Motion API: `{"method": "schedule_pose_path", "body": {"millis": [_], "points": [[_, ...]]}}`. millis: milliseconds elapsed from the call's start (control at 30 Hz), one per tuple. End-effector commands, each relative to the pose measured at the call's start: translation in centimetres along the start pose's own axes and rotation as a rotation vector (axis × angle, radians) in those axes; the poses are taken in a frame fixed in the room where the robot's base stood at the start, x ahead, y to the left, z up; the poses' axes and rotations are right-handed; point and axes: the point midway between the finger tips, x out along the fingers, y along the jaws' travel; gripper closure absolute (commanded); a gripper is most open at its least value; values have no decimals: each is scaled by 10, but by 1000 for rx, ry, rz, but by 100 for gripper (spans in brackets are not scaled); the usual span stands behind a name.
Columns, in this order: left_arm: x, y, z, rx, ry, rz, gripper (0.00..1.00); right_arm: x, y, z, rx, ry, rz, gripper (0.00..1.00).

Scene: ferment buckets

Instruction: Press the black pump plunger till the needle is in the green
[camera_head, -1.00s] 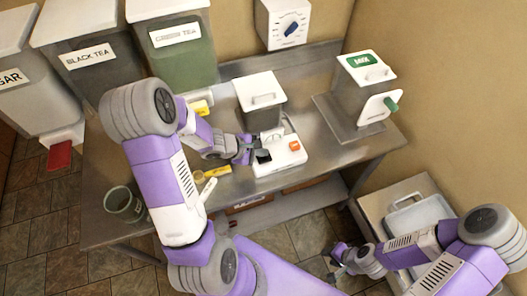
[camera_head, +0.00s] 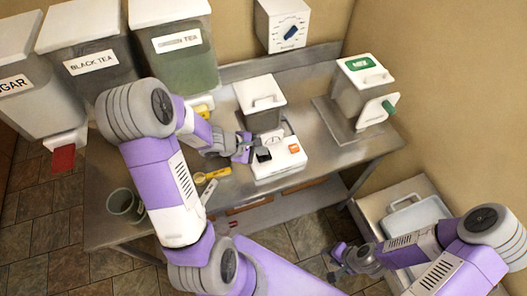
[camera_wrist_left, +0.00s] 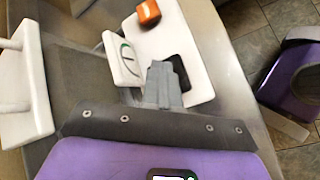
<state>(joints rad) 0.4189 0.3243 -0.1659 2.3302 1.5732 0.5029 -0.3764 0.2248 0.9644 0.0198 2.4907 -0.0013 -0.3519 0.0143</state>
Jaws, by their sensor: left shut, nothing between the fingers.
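The white pump unit (camera_head: 280,170) sits on the steel bench, with an orange button (camera_head: 294,148) on top. Its black plunger (camera_head: 263,154) shows at its left end. In the left wrist view the black plunger (camera_wrist_left: 184,68) is partly hidden behind my left fingers. A white gauge (camera_wrist_left: 124,58) with a green arc stands beside it; its needle is too small to read. My left gripper (camera_head: 252,148) is shut and empty, with its tips (camera_wrist_left: 163,85) over or beside the plunger; I cannot tell if they touch. My right gripper (camera_head: 335,260) hangs low, away from the pump, its jaws too small to judge.
A lidded bucket (camera_head: 262,105) stands behind the pump. A second lidded container (camera_head: 362,85) with a green handle is to the right. A yellow scoop (camera_head: 212,175) and a green mug (camera_head: 124,205) are at left. A dial box (camera_head: 283,25) is on the wall.

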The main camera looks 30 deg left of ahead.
Motion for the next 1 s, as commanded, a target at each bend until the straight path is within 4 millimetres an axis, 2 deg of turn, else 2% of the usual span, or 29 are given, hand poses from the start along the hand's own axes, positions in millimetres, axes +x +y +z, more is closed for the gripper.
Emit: {"method": "schedule_pose_path", "body": {"millis": [167,567,1000], "points": [[-8,6,6,0,0,1,100,-8,-3,0,0,0,0,62],[-9,7,7,1,-2,2,100,-9,-3,0,0,0,0,62],[-38,28,28,2,-2,2,100,-39,-15,2,0,0,0,62]]}}
